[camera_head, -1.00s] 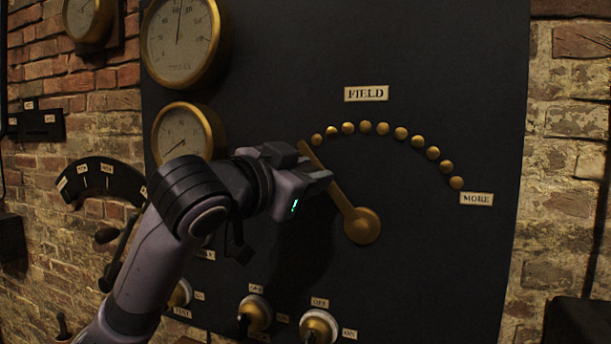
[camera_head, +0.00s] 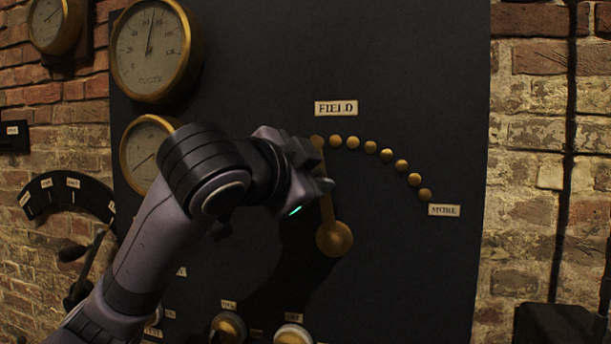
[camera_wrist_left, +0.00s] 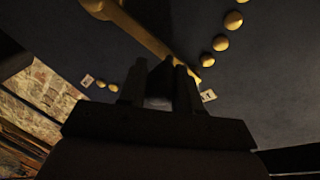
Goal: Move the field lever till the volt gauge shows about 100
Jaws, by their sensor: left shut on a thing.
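The brass field lever (camera_head: 328,212) is pivoted on a round hub on the black panel and points almost straight up, just left of vertical, its tip near the arc of brass studs (camera_head: 370,147) under the FIELD label (camera_head: 336,107). My left gripper (camera_head: 322,178) is shut on the lever's arm; the lever also shows in the left wrist view (camera_wrist_left: 146,30). The large upper gauge (camera_head: 150,50) has its needle near straight up; its lettering is too small to read surely. The lower gauge (camera_head: 146,152) is partly covered by my arm. My right gripper is out of view.
The MORE label (camera_head: 444,210) marks the right end of the studs. Switches (camera_head: 228,326) sit low on the panel. A dark lever quadrant (camera_head: 70,190) is on the brick wall at left. The panel right of the lever is clear.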

